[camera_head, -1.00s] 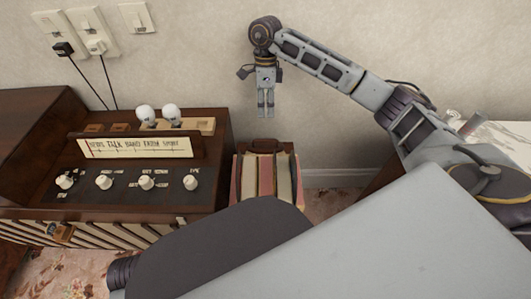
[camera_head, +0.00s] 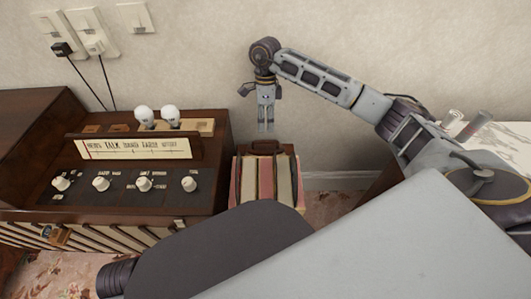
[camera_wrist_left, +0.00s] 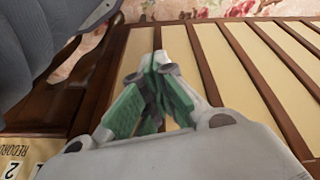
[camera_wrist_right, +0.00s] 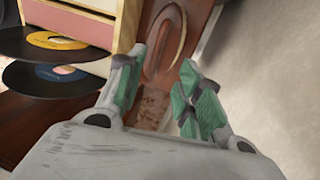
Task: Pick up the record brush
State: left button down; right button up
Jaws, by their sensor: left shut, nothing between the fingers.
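My right gripper (camera_head: 266,127) points down in the head view, just above the back of a box of records (camera_head: 264,182). In the right wrist view its fingers (camera_wrist_right: 160,88) are apart, with nothing between them.
A dark wooden console with white knobs (camera_head: 123,185) and two bulbs (camera_head: 157,117) stands left of the box. The wall (camera_head: 195,60) is close behind. Two black discs (camera_wrist_right: 50,75) lie left of the right gripper. A white-topped surface (camera_head: 500,128) is at the right.

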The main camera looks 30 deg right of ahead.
aim_at(265, 142)
jog(key=f, duration=0.3)
jog(key=shift+s+a+b, duration=0.15)
jog(key=shift+s+b, duration=0.1)
jog(key=shift+b, duration=0.05)
jog(key=shift+f, duration=0.25)
pick_arm(q)
jog(key=shift+s+d+r, duration=0.15)
jog(key=shift+s+r, duration=0.25)
jog(key=shift+w, duration=0.1)
